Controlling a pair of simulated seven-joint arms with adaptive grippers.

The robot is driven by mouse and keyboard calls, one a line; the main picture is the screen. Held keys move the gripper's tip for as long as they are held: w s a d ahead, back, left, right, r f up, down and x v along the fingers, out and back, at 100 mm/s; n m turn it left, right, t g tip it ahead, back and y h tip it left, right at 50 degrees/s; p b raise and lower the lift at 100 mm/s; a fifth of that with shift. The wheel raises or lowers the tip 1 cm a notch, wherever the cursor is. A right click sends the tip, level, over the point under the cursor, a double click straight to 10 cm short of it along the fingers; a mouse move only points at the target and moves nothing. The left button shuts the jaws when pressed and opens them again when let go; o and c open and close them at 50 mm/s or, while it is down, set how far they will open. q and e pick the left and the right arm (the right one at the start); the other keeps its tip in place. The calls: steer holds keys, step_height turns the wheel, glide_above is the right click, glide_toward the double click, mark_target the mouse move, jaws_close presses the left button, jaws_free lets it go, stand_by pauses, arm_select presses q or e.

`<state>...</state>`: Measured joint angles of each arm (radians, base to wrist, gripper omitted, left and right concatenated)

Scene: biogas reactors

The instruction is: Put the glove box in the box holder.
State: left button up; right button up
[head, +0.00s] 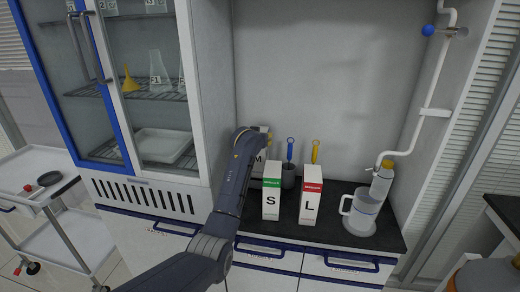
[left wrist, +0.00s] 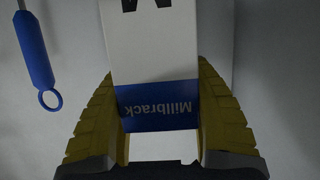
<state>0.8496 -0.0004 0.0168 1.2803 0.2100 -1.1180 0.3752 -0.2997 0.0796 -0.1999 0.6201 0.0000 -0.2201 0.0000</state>
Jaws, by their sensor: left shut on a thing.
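My left gripper (head: 256,136) is at the back left of the dark counter, shut on a white glove box (head: 260,157) marked M. In the left wrist view, the yellow fingers of the gripper (left wrist: 160,120) press on both sides of the box (left wrist: 152,45), which has a blue "Millbrack" band. In the head view the arm hides part of this box, and I cannot tell whether it touches the counter. Two more glove boxes stand upright: a green-topped S box (head: 271,200) and a red-topped L box (head: 311,203). I cannot make out a box holder. My right gripper is out of view.
A clear jug (head: 360,213) and a yellow-capped bottle (head: 382,182) stand at right. A glass-door cabinet (head: 140,90) stands left.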

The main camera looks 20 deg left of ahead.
arm_select(q)
steer(key=shift+f, duration=2.05)
steer(key=o, duration=1.5)
steer(key=shift+f, duration=0.1)
steer(key=shift+v, duration=6.1)
